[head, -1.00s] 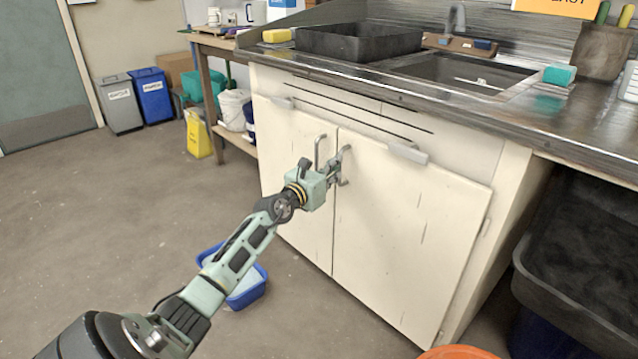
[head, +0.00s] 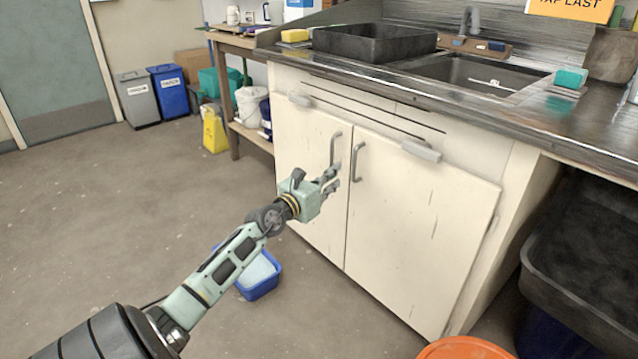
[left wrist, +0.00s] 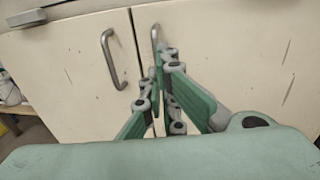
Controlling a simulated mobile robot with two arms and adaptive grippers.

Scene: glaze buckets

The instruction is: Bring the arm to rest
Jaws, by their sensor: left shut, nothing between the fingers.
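My left gripper (head: 331,179) is in front of the white double-door cabinet (head: 420,225) under the sink, just below the two metal door handles. In the left wrist view the gripper (left wrist: 155,85) has its fingers together with nothing between them. In the left wrist view the fingers overlap the lower part of the right handle (left wrist: 155,38). Both doors look closed. My right gripper is out of view.
A blue tub (head: 262,283) stands on the floor behind my left forearm. An orange round lid or bucket (head: 465,350) is at the bottom edge. A dark bin (head: 580,260) stands under the counter at right.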

